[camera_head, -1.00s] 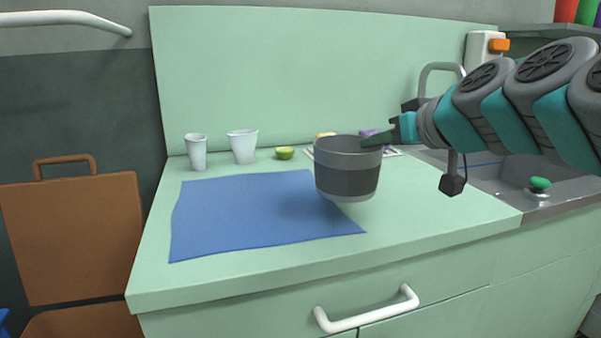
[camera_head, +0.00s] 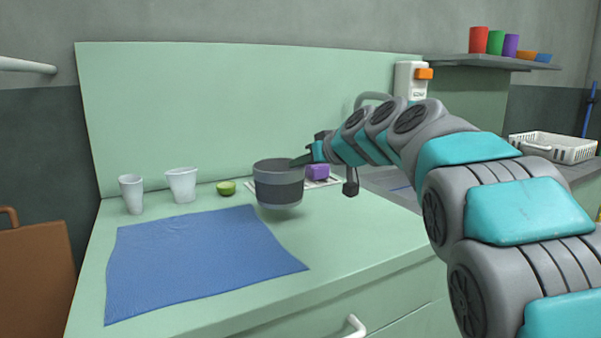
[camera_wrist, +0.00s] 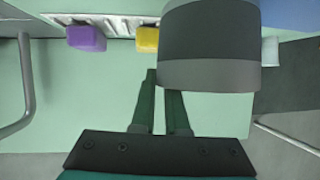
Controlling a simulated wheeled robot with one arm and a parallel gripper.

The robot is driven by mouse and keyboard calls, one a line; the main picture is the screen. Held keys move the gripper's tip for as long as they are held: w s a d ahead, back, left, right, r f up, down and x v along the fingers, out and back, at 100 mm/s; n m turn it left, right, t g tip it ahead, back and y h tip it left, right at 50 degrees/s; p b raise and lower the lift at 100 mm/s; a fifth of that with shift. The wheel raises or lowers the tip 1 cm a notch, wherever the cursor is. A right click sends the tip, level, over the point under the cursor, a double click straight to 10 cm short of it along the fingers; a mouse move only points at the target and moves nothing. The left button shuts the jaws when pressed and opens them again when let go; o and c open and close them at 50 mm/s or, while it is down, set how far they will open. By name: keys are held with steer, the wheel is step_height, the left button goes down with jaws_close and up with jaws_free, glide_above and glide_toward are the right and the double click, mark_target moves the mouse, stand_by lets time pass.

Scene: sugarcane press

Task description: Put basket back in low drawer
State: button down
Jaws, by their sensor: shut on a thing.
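A round grey basket (camera_head: 279,186) with a dark band is held above the green counter (camera_head: 365,225), behind and right of the blue mat. It looks upright. My gripper (camera_head: 302,160) is shut at its rim, on its right side. In the wrist view the basket (camera_wrist: 208,45) fills the upper middle, and my gripper's fingers (camera_wrist: 163,82) reach its near edge. A white handle (camera_head: 354,327) shows at the bottom on the counter front. The low drawer cannot be made out.
A blue mat (camera_head: 195,258) covers the counter's left part. Two pale cups (camera_head: 132,194) (camera_head: 182,185), a green lime half (camera_head: 226,188) and a purple block (camera_head: 318,172) stand at the back. A white crate (camera_head: 553,148) is at far right.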

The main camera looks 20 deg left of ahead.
steer(key=shift+w+a+f, duration=0.1)
steer(key=shift+w+f, duration=0.05)
steer(key=shift+f, duration=0.45)
steer(key=shift+w+a+f, duration=0.1)
steer(key=shift+w+f, duration=0.1)
steer(key=shift+f, duration=0.4)
steer(key=shift+w+a+f, duration=0.1)
steer(key=shift+w+f, duration=0.05)
steer(key=shift+f, duration=0.45)
steer(key=shift+f, duration=0.1)
steer(key=c, duration=0.9)
jaws_free()
